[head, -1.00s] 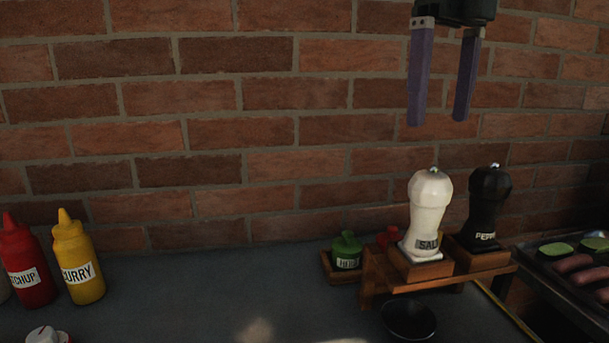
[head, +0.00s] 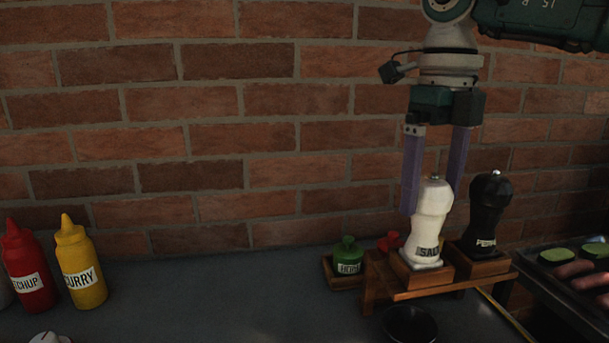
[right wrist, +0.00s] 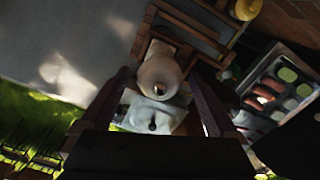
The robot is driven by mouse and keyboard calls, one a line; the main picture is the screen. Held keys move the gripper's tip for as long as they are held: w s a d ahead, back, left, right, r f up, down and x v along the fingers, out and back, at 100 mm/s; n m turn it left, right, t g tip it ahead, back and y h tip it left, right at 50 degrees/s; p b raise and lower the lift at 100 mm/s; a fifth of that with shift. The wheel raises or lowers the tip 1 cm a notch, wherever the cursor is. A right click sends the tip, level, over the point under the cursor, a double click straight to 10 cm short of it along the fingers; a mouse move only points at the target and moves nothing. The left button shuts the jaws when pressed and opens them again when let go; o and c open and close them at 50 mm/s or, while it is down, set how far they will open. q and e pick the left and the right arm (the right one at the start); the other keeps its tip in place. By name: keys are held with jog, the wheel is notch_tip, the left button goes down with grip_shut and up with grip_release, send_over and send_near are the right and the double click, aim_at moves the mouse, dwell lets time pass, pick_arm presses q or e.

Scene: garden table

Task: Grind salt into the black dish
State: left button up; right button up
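The white salt mill (head: 430,222) stands upright in the wooden rack (head: 415,294), its label facing me. My right gripper (head: 432,200) points down from above, its two purple fingers apart on either side of the mill's upper part. The right wrist view shows the mill's round top (right wrist: 160,75) between the open fingers, with no clear grip on it. The black dish (head: 410,325) sits on the table in front of the rack, cut by the lower picture edge. My left gripper is not in view.
The black pepper mill (head: 487,215) stands close to the right of the salt mill. A green herbs pot (head: 348,257) is left of the rack. Ketchup (head: 27,268) and curry (head: 79,265) bottles stand far left. A grill (head: 560,275) is at right, the brick wall behind.

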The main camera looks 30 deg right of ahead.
jog(key=c, duration=1.3)
jog(key=shift+r+n+p, duration=0.1)
jog(key=shift+n+p, duration=0.25)
jog(key=shift+n, duration=0.55)
jog(key=shift+n, duration=0.5)
jog(key=shift+n+p, duration=0.3)
jog(key=shift+n, duration=1.9)
jog(key=shift+n, duration=0.4)
